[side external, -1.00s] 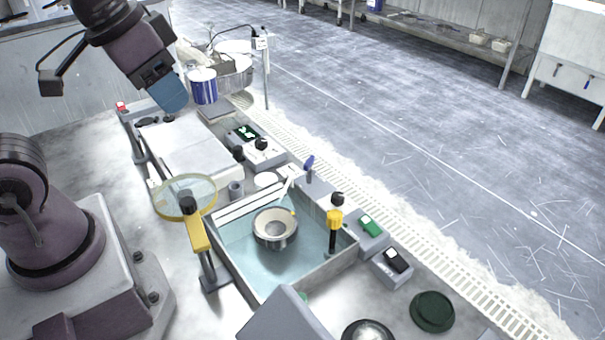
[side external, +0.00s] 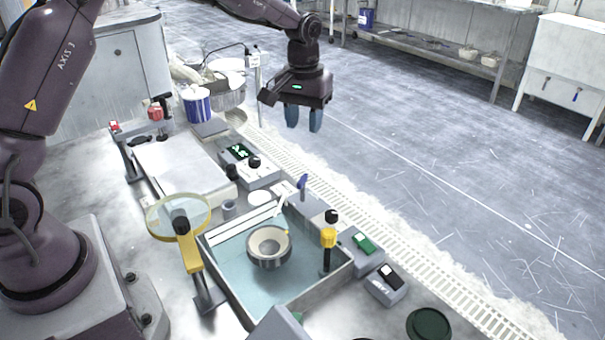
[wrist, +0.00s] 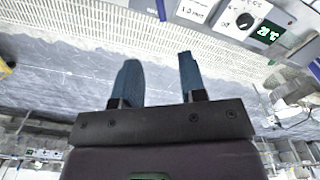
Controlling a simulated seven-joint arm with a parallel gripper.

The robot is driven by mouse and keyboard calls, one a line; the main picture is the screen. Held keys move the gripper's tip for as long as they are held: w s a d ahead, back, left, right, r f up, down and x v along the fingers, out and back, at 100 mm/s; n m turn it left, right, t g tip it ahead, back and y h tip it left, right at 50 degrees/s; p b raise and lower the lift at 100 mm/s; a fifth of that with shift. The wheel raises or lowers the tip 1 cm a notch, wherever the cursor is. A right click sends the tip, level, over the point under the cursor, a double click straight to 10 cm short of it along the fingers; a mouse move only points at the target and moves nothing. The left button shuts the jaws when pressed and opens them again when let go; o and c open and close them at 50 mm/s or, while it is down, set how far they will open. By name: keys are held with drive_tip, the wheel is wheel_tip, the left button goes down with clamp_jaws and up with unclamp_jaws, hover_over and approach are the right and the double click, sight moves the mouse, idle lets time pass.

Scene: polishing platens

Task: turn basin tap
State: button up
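The basin (side external: 325,281) is a grey-walled box with pale blue water, and a metal bowl (side external: 269,248) sits in it. At its far edge stands what looks like the tap, with a blue lever (side external: 303,183) and a white spout (side external: 281,205). A blue part (wrist: 161,10) at the top of the wrist view may be that lever. My gripper (side external: 303,118) hangs fingers down in the air, above and beyond the tap in the side view. Its two blue fingers are apart with nothing between them; the gap also shows in the wrist view (wrist: 160,80).
A yellow-and-black upright piece (side external: 328,239) stands at the basin's right corner. A magnifier (side external: 179,216) stands at its left. A control box with a green display (side external: 238,152) sits behind, also in the wrist view (wrist: 269,32). A drain grating (side external: 425,256) runs alongside; open floor lies beyond.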

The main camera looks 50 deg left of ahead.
sight(303, 178)
drive_tip(key=f, duration=1.3)
drive_tip(key=shift+s+f, duration=0.1)
drive_tip(key=shift+s, duration=0.1)
clamp_jaws()
